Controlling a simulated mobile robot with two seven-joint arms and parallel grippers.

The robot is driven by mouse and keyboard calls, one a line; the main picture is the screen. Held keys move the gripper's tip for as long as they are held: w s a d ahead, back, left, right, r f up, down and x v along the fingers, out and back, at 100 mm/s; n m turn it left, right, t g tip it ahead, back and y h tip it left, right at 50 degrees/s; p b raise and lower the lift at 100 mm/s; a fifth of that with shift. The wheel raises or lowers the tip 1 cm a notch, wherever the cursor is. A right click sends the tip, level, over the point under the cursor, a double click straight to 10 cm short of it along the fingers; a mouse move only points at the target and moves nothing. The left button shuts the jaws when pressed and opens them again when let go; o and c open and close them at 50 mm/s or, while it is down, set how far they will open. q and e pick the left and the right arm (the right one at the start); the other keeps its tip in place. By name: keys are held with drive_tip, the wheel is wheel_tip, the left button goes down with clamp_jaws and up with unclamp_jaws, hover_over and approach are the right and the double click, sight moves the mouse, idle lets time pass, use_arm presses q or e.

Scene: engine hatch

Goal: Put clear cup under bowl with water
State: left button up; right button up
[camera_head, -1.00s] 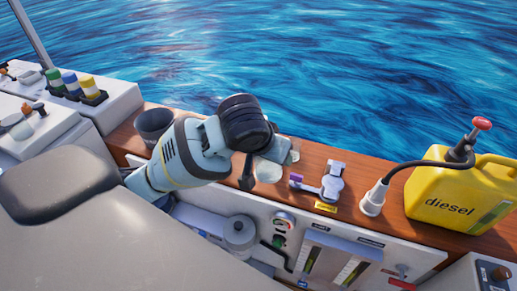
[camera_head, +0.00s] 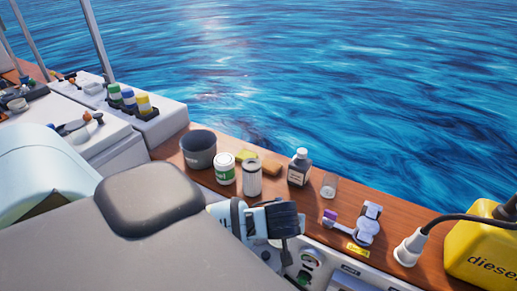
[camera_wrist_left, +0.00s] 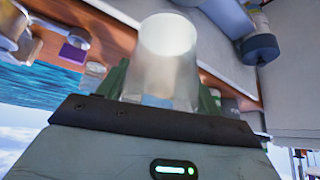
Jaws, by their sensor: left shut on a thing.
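A translucent, whitish cup (camera_wrist_left: 168,50) is held between the two green fingers of my left gripper (camera_wrist_left: 165,85) in the left wrist view. The gripper is shut on it. In the head view my left wrist and gripper (camera_head: 268,220) are low at the ledge's front edge, right of the dark seat; the held cup is mostly hidden there. A grey cylinder with a dark band (camera_wrist_left: 261,47) is at the upper right of the wrist view, apart from the cup. I cannot tell whether it is the bowl with water. My right gripper is not in view.
The wooden ledge carries a dark grey pot (camera_head: 199,150), a green-white can (camera_head: 224,168), a metal can (camera_head: 252,179), a dark bottle (camera_head: 299,167), a small clear glass (camera_head: 330,186) and a yellow diesel canister (camera_head: 485,255).

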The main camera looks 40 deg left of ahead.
use_arm(q)
drive_tip(key=w+a, duration=0.3)
drive_tip(key=w+a+f, duration=0.1)
drive_tip(key=w+a, duration=0.3)
drive_tip(key=w+a+b, duration=0.1)
drive_tip(key=w+a, duration=0.2)
drive_tip(key=w, duration=0.1)
drive_tip(key=shift+a+f, duration=0.2)
drive_tip(key=shift+a, duration=0.1)
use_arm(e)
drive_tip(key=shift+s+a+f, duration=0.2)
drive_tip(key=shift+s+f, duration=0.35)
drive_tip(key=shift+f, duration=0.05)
use_arm(q)
drive_tip(key=f, duration=0.2)
drive_tip(key=shift+w+a+f, duration=0.25)
drive_tip(key=shift+f, duration=0.55)
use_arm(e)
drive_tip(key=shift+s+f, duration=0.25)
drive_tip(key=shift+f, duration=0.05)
use_arm(q)
drive_tip(key=shift+f, duration=0.1)
drive_tip(key=o, duration=1)
